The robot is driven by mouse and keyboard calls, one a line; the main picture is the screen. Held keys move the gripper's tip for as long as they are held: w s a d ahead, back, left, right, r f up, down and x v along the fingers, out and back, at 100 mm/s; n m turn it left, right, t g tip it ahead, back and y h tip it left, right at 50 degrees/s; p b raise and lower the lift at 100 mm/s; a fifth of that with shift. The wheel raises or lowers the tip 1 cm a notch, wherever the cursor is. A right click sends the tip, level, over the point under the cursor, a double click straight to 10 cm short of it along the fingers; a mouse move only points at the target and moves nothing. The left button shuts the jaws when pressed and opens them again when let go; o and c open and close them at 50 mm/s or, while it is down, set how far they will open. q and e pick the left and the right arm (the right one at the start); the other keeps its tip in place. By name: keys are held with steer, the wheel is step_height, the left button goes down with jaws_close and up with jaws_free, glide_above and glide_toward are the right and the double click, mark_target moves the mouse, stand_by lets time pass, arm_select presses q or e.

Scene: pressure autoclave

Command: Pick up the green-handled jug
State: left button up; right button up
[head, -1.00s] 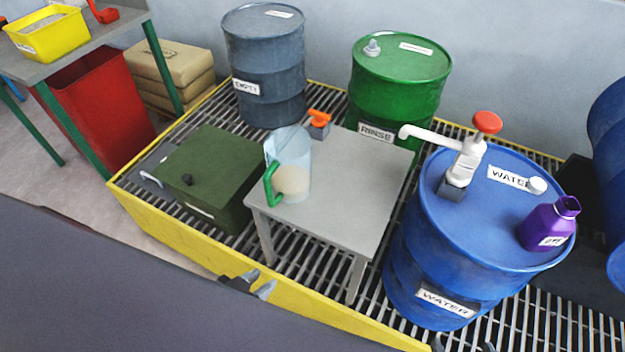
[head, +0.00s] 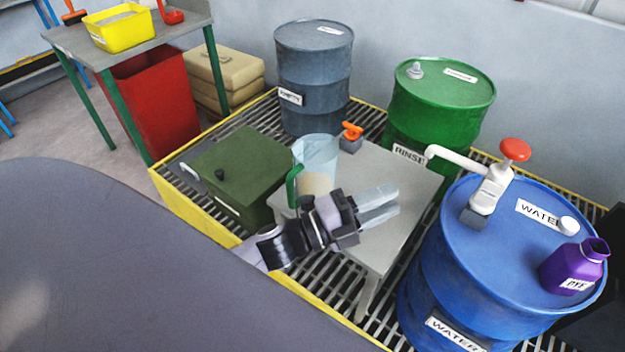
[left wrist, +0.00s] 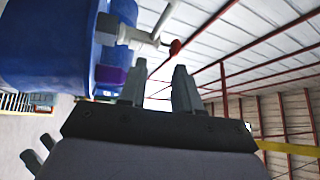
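The jug (head: 317,151) is clear, with a green handle (head: 292,187) on its left side and something beige low inside. It stands upright on the grey table (head: 411,182). My left gripper (head: 380,204) is above the table, just right of and in front of the jug, and its wrist hides the jug's lower front. Its fingers point right, away from the jug. In the left wrist view, the left gripper's fingers (left wrist: 160,88) are apart with nothing between them. Two dark prongs at the lower left there look like my right gripper's parted fingers (left wrist: 38,152).
An orange-handled item (head: 351,137) stands behind the jug. A green box (head: 240,165) is to the left. A blue water drum (head: 470,270) with a white pump (head: 490,188) and purple bottle (head: 573,268) stands right. Green (head: 440,100) and grey (head: 313,75) drums are behind.

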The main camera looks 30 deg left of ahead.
arm_select(q)
steer(key=d+r+m+g+h, duration=0.4)
steer(key=m+g+h, duration=0.15)
steer(key=m, duration=0.65)
steer(key=m+g+y+b, duration=0.2)
steer(key=m+g+y, duration=0.7)
steer(key=m+y, duration=1)
glide_above(298, 168)
steer(key=w+d, duration=0.1)
steer(key=w, duration=0.4)
steer(key=m+h, duration=0.3)
steer(key=s+a+f, duration=0.1)
steer(key=f, duration=0.2)
steer(key=a+f+m+y+p, duration=0.1)
steer(key=f, duration=0.2)
steer(key=s+a+f+g+y+p, duration=0.1)
steer(key=f, duration=0.3)
steer(key=shift+s+f+m, duration=0.1)
steer(key=shift+s+m, duration=0.2)
jaws_close()
